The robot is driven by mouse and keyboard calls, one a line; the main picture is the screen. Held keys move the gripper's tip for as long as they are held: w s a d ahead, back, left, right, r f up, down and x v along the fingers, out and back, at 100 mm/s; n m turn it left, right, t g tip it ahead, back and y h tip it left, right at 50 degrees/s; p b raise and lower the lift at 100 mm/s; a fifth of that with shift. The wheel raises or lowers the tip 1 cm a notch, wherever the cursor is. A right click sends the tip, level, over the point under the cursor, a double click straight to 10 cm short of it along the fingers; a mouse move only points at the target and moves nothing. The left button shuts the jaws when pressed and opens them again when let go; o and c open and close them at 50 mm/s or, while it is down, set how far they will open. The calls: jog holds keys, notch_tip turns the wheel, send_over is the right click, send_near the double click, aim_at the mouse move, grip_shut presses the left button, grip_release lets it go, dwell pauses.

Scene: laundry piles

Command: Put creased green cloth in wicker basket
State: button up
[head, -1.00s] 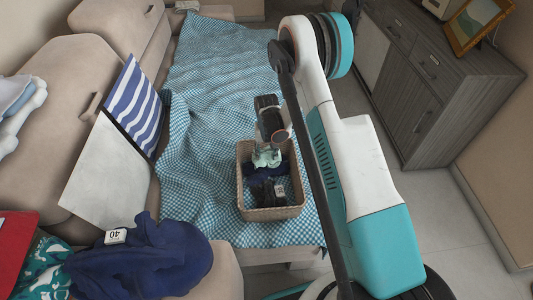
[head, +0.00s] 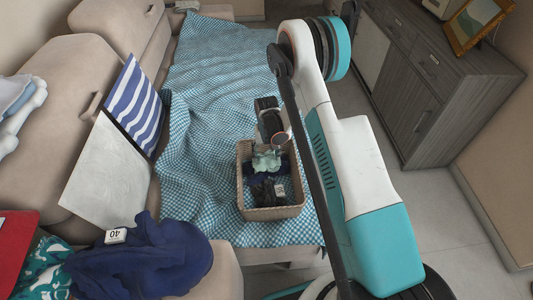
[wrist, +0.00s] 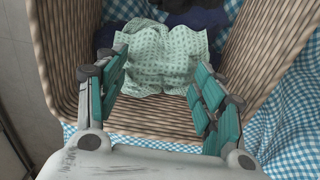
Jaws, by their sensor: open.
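The creased green cloth (wrist: 160,62) is pale green with a small dark pattern. It lies inside the wicker basket (wrist: 62,60), near the wall closest to my gripper, beside dark cloth. In the head view the green cloth (head: 267,160) shows at the far end of the basket (head: 272,213), just below my gripper (head: 272,145). In the wrist view my gripper (wrist: 160,98) is open, its teal-padded fingers apart on either side of the cloth. I cannot tell whether the fingers touch it.
The basket stands on a blue checked blanket (head: 210,75) on the sofa. Dark clothes (head: 263,190) lie in the basket. A navy garment (head: 150,258) tagged 40, a striped cushion (head: 135,100) and a pale board (head: 105,175) are at the left. A grey cabinet (head: 440,95) stands right.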

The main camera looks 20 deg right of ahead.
jog(key=shift+r, duration=0.15)
notch_tip(320, 180, up, 14)
jog(key=p, duration=0.4)
notch_tip(320, 180, up, 14)
jog(key=t, duration=0.2)
send_over(266, 157)
jog(key=s, duration=0.3)
jog(key=s+r+n+t, duration=0.1)
jog(key=s+r, duration=0.6)
jog(key=r, duration=0.3)
jog(key=s+r+t, duration=0.2)
jog(key=s+r, duration=0.2)
jog(key=s, duration=0.6)
jog(key=s+r+n+t, duration=0.1)
jog(key=s+r+t, duration=0.1)
jog(key=s, duration=0.8)
jog(key=shift+s+r, duration=0.15)
jog(key=shift+r, duration=0.75)
